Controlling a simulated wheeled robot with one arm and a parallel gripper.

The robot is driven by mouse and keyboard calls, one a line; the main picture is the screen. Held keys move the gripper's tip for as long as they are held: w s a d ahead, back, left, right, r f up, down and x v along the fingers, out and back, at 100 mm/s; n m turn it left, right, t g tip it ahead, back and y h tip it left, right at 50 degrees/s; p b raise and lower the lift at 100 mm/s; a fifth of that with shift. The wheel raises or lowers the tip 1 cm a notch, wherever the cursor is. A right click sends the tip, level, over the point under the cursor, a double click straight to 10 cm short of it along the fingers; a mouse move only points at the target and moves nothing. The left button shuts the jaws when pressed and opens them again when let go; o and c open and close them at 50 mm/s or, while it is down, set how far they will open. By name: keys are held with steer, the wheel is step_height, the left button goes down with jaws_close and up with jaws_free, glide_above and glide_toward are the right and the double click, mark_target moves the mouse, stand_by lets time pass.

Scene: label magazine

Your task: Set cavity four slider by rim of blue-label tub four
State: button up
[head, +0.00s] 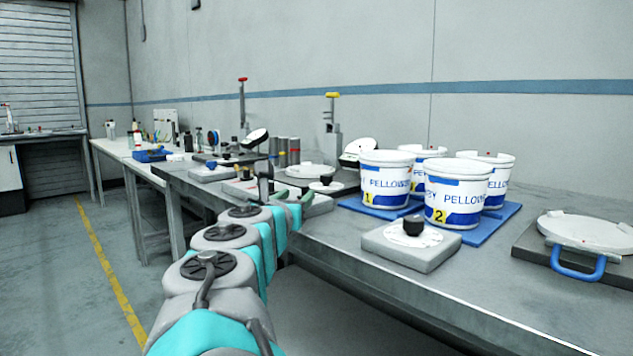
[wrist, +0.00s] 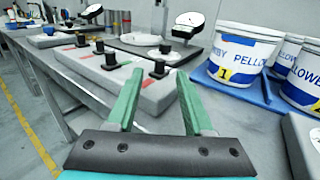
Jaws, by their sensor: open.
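My gripper (wrist: 157,82) has two green fingers, spread apart and empty. In the wrist view they reach over a long grey block (wrist: 150,105) with several black knobs (wrist: 157,69) and red marks. I cannot tell which knob is cavity four's slider. In the head view my gripper (head: 288,202) is in front of this block (head: 318,206), partly covering it. White tubs with blue labels stand on a blue mat (head: 468,235). Tub one (head: 386,180) and tub two (head: 456,195) show yellow number patches. Two tubs behind, one at back right (head: 500,178), have their numbers hidden.
A grey box with a black knob (head: 411,250) stands in front of the tubs. A white disc fixture with a blue handle (head: 577,268) is at the right. Round dials and posts crowd the bench behind the block. The bench front edge (head: 440,315) is clear.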

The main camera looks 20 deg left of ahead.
mark_target(304, 188)
steer(key=w, duration=0.7)
steer(key=shift+w+a, duration=0.15)
steer(key=shift+a, duration=0.05)
jaws_close()
stand_by(1.3)
